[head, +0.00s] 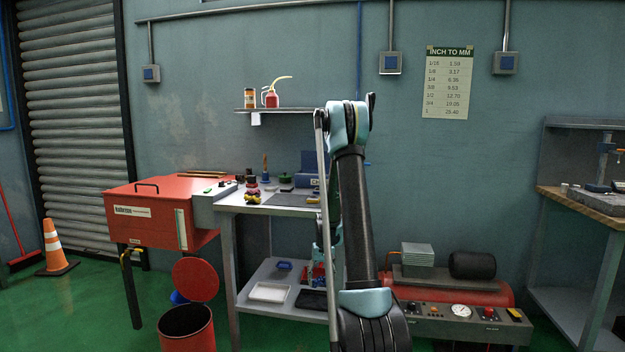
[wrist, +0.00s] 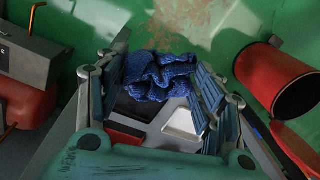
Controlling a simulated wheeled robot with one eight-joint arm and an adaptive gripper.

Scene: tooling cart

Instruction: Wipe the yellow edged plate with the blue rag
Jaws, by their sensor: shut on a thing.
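The blue rag (wrist: 160,72) is a crumpled knit cloth between the two fingers of my gripper (wrist: 160,88) in the wrist view. My gripper is shut on it, with folds bulging out past the fingertips. The rag hangs over the lower shelf of the cart, and I cannot tell if it touches anything below. On that shelf are a pale tray-like plate (head: 268,292), also in the wrist view (wrist: 182,124), and a dark one (head: 312,299), partly under the rag in the wrist view (wrist: 135,107). No yellow edge shows clearly on either. In the head view my arm hides most of the gripper.
A small blue container (head: 285,266) sits further back on the lower shelf (head: 246,277). The bench top (head: 235,206) above holds several small items. An open red bin (head: 187,328) stands left of the bench, and a red compressor (head: 470,292) stands right.

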